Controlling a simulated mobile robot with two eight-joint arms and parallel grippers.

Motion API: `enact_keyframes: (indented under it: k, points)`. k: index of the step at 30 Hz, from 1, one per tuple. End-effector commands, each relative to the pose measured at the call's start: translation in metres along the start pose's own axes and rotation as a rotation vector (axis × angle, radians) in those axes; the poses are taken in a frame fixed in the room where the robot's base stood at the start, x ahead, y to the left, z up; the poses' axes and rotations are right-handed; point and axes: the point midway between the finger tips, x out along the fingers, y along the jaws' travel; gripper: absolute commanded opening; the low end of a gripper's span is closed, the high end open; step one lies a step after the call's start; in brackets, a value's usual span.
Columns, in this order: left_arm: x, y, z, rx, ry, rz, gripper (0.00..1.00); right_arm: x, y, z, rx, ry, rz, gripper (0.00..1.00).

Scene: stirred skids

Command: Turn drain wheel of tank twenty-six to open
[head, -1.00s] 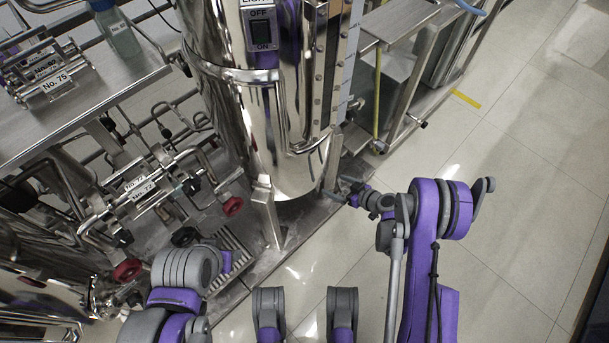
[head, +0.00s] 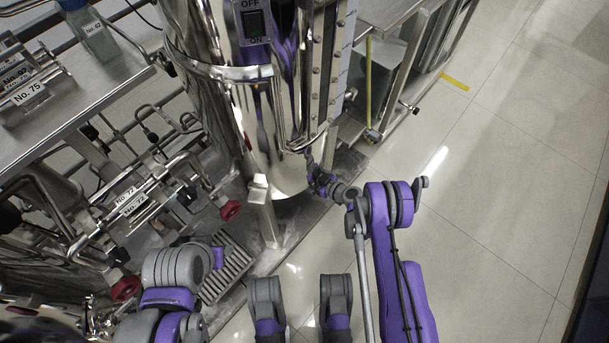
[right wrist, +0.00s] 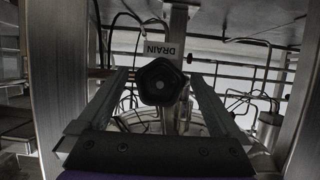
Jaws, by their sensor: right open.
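The drain wheel (right wrist: 160,82) is a black, lobed handwheel below a white label reading DRAIN (right wrist: 163,50) in the right wrist view. My right gripper (right wrist: 158,76) is open, with one finger on each side of the wheel and gaps visible between fingers and wheel. In the head view the right gripper (head: 311,163) reaches under the large shiny steel tank (head: 265,125) at its lower right. The wheel is hidden there, and no tank number is readable. My left arm is at the lower left; its gripper does not show.
A steel tank leg (head: 262,212) stands left of my right gripper. Red handwheels (head: 230,210) and pipework tagged No. 72 are at the left, below a steel bench (head: 110,85). In the right wrist view a broad metal post (right wrist: 58,85) stands at the left. Tiled floor (head: 500,180) at the right is clear.

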Motion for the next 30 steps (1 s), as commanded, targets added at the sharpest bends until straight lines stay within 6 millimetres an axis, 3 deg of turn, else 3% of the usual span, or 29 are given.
enact_keyframes:
  k: [4, 13, 27, 30]
  points:
    - [0.0018, 0.0, 0.0003, 0.0, 0.001, 0.0, 0.5, 0.012, -0.0004, -0.0001, -0.001, 0.0, 0.0, 1.0]
    - [0.0018, 0.0, 0.0002, 0.0, 0.001, 0.0, 0.5, 0.0139, -0.0002, -0.0004, -0.001, 0.0, 0.0, 1.0]
    - [0.0018, 0.0, 0.0002, 0.0, 0.001, 0.0, 0.5, 0.0135, -0.0002, -0.0004, 0.0, 0.0, 0.0, 0.18]
    - [0.0018, 0.0, 0.0002, 0.0, 0.001, 0.0, 0.5, 0.0135, -0.0002, -0.0004, -0.003, 0.0, 0.001, 0.18]
